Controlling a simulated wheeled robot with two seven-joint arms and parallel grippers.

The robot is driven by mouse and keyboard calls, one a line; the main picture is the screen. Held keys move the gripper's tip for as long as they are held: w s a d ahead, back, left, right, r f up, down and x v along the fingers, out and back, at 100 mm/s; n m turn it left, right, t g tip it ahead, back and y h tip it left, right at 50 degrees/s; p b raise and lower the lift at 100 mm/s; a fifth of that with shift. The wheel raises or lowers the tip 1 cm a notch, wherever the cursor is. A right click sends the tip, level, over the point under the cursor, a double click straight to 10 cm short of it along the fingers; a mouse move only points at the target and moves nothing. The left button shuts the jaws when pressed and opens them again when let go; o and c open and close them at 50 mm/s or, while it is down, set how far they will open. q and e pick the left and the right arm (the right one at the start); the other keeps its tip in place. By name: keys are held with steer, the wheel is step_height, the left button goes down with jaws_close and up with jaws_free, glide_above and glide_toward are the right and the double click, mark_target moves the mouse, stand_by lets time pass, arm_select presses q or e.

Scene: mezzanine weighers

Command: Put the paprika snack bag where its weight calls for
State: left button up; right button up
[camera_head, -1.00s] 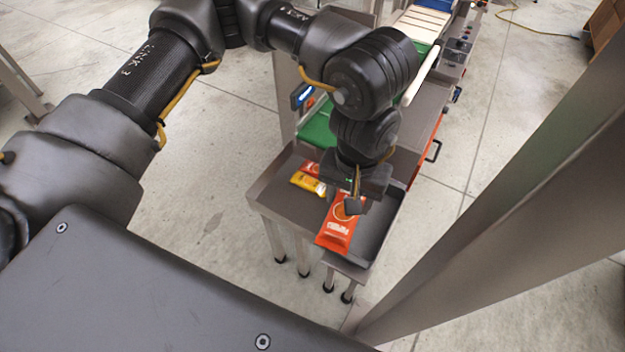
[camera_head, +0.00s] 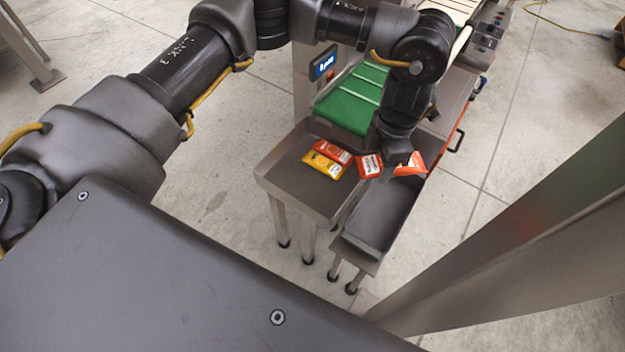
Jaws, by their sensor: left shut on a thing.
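My left gripper (camera_head: 397,166) points down and is shut on an orange-red snack bag (camera_head: 411,168), above the upper end of the narrow right-hand tray. Red packaging with a white label (camera_head: 370,166) also shows just left of the fingers; the fingers hide where the two parts meet, so I cannot tell if it is all one bag. Print on the bag is too small to read, so I take it for the paprika bag by colour only. My right gripper is not in view.
A wider grey tray (camera_head: 290,184) holds a yellow bag (camera_head: 322,166) and a red bag (camera_head: 334,150). The narrow tray (camera_head: 372,226) beside it shows a bare lower part. Behind are a green belt (camera_head: 348,105) and a lit blue display (camera_head: 325,63). A metal post (camera_head: 520,235) stands at right.

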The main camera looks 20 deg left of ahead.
arm_select(q)
steer(key=w+a+f+n+b, duration=0.4)
steer(key=f+n, duration=0.4)
steer(key=n, duration=0.6)
steer(key=n+b, duration=0.6)
steer(key=n, duration=0.8)
glide_above(304, 188)
steer(key=f, duration=1.6)
steer(key=shift+w+d+f, duration=0.15)
steer(key=shift+d+f, duration=0.05)
steer(key=shift+f, duration=0.05)
steer(key=shift+a+f, duration=0.15)
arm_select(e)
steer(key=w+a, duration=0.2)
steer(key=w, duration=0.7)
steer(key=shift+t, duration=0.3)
